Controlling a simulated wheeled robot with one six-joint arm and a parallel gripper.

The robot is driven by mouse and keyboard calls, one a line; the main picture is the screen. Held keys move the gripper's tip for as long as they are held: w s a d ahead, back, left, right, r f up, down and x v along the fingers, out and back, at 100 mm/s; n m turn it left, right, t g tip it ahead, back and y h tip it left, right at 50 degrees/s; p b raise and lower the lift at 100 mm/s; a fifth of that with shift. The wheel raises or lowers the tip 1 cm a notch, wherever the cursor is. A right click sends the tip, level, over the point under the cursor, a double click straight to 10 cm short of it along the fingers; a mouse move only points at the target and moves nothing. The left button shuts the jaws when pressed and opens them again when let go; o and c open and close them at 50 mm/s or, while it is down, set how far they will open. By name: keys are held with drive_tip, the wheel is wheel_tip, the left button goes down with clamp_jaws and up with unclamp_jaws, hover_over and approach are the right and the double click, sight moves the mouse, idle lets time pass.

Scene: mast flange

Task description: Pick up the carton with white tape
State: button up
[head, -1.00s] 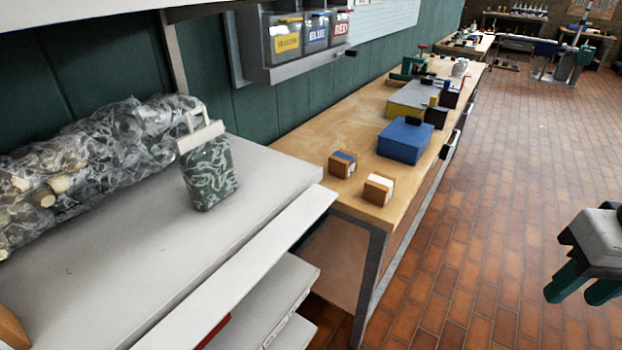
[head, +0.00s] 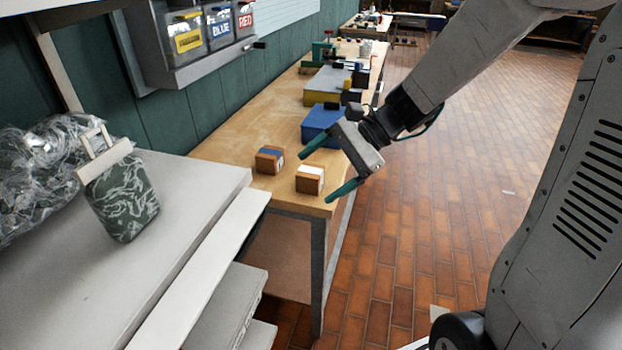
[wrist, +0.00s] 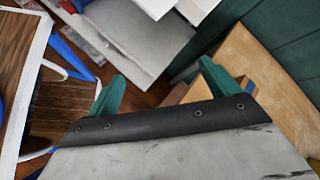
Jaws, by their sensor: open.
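The carton with white tape (head: 309,179) is a small brown box near the front right corner of the wooden bench. A similar carton with blue tape (head: 269,160) stands just left of and behind it. My gripper (head: 322,178) has green fingers spread apart. In the head view it overlaps the white-taped carton from the right, and I see nothing between its fingers. Its exact height and distance from the carton are hard to tell. In the wrist view my gripper (wrist: 158,82) shows both fingertips apart, and the white-taped carton cannot be made out clearly there.
The wooden bench (head: 232,142) also holds a blue box (head: 320,125) behind the cartons. A grey shelf unit (head: 190,185) with a patterned bag (head: 122,198) stands at the left. Labelled bins (head: 188,35) hang on the wall. Brick floor lies open to the right.

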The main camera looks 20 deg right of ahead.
sight(311, 177)
drive_tip(key=w+d+f+m+t, duration=0.2)
drive_tip(key=w+d+f+m, duration=0.1)
drive_tip(key=w+m, duration=0.1)
drive_tip(key=w+d+f+m+t, duration=0.2)
drive_tip(key=w+f+m, duration=0.2)
drive_tip(key=w+d+f+m+t, duration=0.2)
drive_tip(key=w+d+f+m, duration=0.1)
drive_tip(key=w+f, duration=0.1)
drive_tip(key=shift+w+d+f+m+y, duration=0.15)
drive_tip(key=shift+w+d+m+y, duration=0.25)
drive_tip(key=shift+w, duration=0.2)
drive_tip(key=shift+w+f, duration=0.2)
drive_tip(key=shift+t, duration=0.3)
drive_tip(key=x, duration=0.7)
drive_tip(key=shift+s+a+f, duration=0.15)
drive_tip(key=shift+a+f, duration=0.05)
drive_tip(key=shift+f, duration=0.25)
drive_tip(key=c, duration=1.2)
